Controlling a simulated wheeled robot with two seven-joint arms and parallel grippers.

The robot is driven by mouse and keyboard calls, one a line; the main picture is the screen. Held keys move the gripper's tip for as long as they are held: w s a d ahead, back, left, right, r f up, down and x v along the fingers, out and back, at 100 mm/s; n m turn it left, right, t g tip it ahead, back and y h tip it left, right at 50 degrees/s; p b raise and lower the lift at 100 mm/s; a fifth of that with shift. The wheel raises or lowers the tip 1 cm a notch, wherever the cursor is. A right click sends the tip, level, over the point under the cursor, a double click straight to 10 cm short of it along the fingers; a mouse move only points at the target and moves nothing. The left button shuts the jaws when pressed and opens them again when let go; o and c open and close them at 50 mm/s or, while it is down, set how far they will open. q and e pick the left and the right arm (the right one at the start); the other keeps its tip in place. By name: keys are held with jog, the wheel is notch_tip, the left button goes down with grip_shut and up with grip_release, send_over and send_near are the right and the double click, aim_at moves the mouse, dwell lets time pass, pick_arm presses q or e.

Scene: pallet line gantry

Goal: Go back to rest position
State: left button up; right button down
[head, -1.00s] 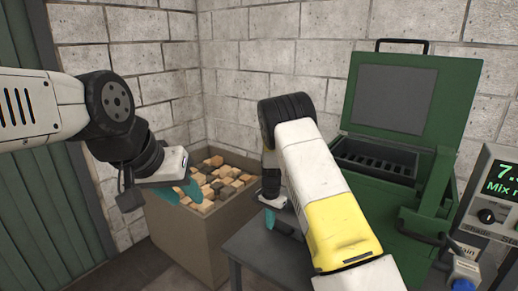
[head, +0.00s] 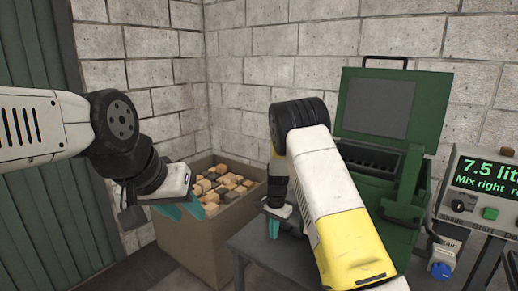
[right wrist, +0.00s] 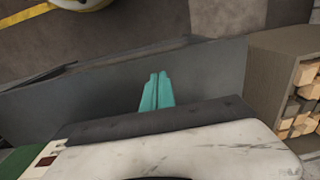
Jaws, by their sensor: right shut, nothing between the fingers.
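My left gripper (head: 182,211) hangs at the left in the head view, in front of the near side of the wooden-block bin. Its two teal fingers look spread apart, with nothing seen between them. My right gripper (head: 273,229) points down beside the dark table's left part in the head view, partly hidden by my own white and yellow arm. In the right wrist view its teal fingers (right wrist: 156,92) lie together with nothing between them, with the grey table behind them.
A brown bin (head: 205,246) of wooden blocks stands in the wall corner. A dark grey table (head: 257,243) is right of it. An open green case (head: 385,172) stands behind my right arm. A control box (head: 480,180) with a green display is at the far right.

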jog(key=s+d+r+n+t+y, duration=0.15)
jog(key=s+r, duration=0.35)
jog(key=r, duration=0.7)
jog(key=s+d+r+n+t+y, duration=0.1)
jog(key=s+d+r, duration=0.3)
jog(key=r, duration=0.7)
jog(key=s+d+r+n+t, duration=0.1)
jog(key=s+r, duration=0.2)
jog(key=s, duration=0.5)
jog(key=s+d+r+n+t, duration=0.1)
jog(key=s+r+n, duration=0.1)
jog(key=s, duration=0.6)
jog(key=s+d+r+n+t, duration=0.1)
jog(key=s+r, duration=0.3)
jog(key=s, duration=0.4)
jog(key=shift+d+r+n+h, duration=0.15)
jog(key=shift+r+n+h, duration=0.2)
jog(key=shift+n, duration=0.2)
